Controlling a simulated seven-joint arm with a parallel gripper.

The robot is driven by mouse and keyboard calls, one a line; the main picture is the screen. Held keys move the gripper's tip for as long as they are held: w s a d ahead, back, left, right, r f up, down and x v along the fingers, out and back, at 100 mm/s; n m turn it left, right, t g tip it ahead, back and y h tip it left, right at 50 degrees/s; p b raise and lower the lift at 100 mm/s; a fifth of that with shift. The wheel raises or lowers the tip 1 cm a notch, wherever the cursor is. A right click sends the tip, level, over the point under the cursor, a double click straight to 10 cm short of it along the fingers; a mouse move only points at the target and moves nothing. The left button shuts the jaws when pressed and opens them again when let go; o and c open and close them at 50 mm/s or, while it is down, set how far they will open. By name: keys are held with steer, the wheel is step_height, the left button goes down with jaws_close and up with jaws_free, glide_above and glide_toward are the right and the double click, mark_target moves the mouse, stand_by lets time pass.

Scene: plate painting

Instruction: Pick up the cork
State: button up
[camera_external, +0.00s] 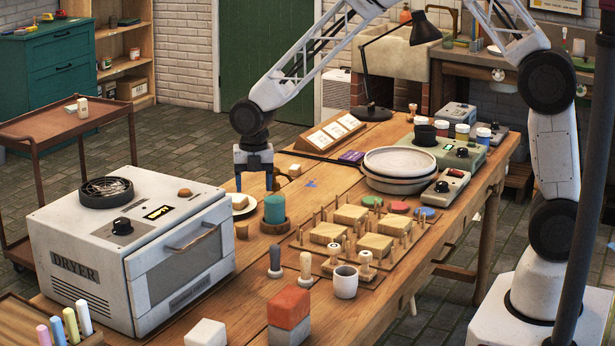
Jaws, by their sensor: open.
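A small brown cylinder (241,230) that looks like a cork stands on the wooden table, just right of the dryer. Its details are too small to be certain. A small tan block (294,170) lies farther back and could also be cork. My gripper (255,184) points down over the table with its blue fingers apart, and nothing shows between them. It is behind the brown cylinder and left of the tan block. A white plate (246,209) with a small pale piece on it lies just below the gripper in the picture.
A teal cylinder (274,209) on a round brown base stands near the gripper. The white dryer (130,250) is at left. A pegged wooden rack (340,258), stacked pale round dishes (399,165) and a black lamp (372,80) occupy the table's right side.

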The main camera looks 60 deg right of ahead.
steer(key=n, duration=0.2)
glide_above(242, 224)
step_height(242, 224, down, 5)
steer(key=shift+a+r, duration=0.1)
steer(key=shift+s, duration=0.1)
steer(key=shift+f, duration=1.35)
steer(key=shift+f, duration=2.6)
steer(key=c, duration=1)
